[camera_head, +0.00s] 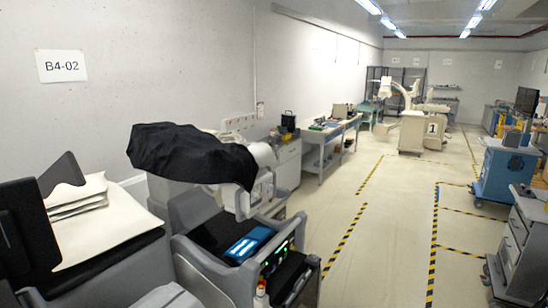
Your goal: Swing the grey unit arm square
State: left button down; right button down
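A grey unit (215,262) stands in the near middle of the head view, with a lit blue screen (248,244) on its top. A black cloth cover (188,152) drapes over a long part above the unit and sticks out to the left, towards the wall. The unit's pale arm (262,156) shows at the right end of the cover. The part under the cover is hidden, so I cannot tell its exact angle. Neither of my grippers is in view.
A dark grey cart (110,272) with white folded pads (78,200) stands close at the left. Benches (328,142) line the left wall. A blue cart (505,172) and a grey drawer cart (522,245) stand at the right. The striped floor (395,225) between is clear.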

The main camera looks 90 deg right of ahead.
aim_at(167, 150)
jog(key=z, duration=2.15)
